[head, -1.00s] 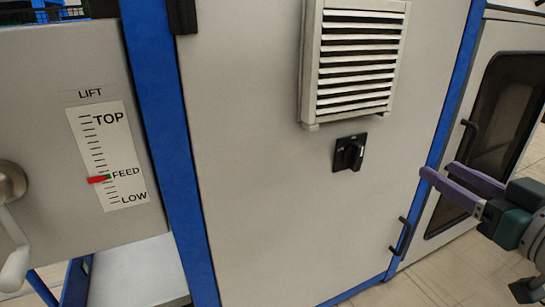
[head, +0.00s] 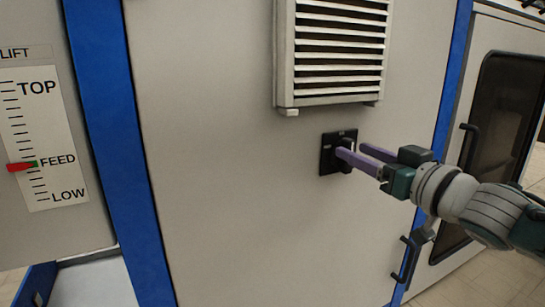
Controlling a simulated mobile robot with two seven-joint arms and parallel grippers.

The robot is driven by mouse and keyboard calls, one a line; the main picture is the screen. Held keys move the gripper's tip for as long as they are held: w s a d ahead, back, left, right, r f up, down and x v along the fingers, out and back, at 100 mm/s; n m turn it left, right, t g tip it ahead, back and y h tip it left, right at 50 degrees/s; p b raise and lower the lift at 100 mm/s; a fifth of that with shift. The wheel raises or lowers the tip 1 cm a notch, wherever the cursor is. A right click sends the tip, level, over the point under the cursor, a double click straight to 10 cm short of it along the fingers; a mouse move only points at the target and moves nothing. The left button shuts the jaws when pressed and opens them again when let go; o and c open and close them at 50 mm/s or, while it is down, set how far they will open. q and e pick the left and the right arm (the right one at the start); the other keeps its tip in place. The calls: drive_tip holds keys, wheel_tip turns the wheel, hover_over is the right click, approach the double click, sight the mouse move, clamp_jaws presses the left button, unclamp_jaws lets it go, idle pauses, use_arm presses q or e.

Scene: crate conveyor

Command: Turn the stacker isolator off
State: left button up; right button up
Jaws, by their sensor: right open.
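The stacker isolator (head: 326,160) is a black rotary switch on a square black plate, set in the grey cabinet door below the vent. Its knob is partly hidden behind my gripper's fingers. My right gripper (head: 349,151) comes in from the right with its two purple fingers apart. The fingertips are at the knob, one on the near lower side and one on the far upper side. I cannot tell whether they touch it. My left gripper is not in view.
A louvred vent (head: 283,60) juts out above the switch. A black door handle (head: 403,262) is at the lower right. A lift scale (head: 45,190) has its red pointer (head: 20,167) at FEED. A dark-windowed door (head: 470,75) is at the right.

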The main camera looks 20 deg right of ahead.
drive_tip(key=shift+w, duration=0.55)
clamp_jaws()
